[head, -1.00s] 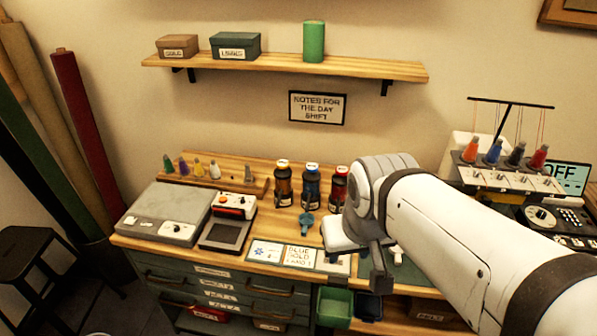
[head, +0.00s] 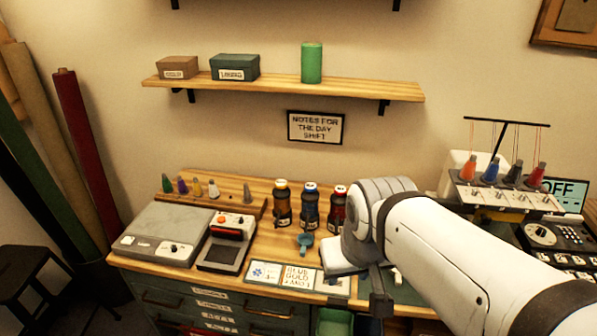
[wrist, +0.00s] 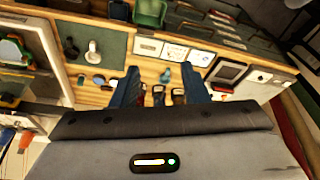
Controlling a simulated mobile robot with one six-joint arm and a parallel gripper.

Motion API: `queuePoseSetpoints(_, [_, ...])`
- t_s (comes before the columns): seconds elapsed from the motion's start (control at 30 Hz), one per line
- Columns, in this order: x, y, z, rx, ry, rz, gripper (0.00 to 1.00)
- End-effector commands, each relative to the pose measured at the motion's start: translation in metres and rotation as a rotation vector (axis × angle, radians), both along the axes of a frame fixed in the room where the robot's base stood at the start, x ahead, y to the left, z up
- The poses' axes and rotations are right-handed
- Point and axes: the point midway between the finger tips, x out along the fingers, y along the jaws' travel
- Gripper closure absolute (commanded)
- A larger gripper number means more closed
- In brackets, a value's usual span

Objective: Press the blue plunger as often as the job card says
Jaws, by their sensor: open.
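A dark bottle with a blue band (head: 310,207) stands between an amber bottle (head: 282,204) and a red bottle (head: 336,206) on the wooden bench. I cannot make out a separate blue plunger. A card with BLUE and GOLD lettering (head: 298,278) lies at the front edge, beside a card with a blue mark (head: 264,272); the smaller print is unreadable. A teal cup-like piece (head: 305,241) lies before the bottles.
A multi-spool machine (head: 505,193) stands right. A shelf (head: 290,88) hangs above. A green bin (head: 334,322) sits below the bench front.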

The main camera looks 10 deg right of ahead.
Motion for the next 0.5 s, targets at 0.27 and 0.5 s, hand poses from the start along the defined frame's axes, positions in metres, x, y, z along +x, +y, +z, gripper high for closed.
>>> queuePoseSetpoints(0.27, [0.0, 0.0, 0.0, 0.0, 0.0, 0.0, 0.67])
queuePoseSetpoints(0.5, [0.0, 0.0, 0.0, 0.0, 0.0, 0.0, 0.86])
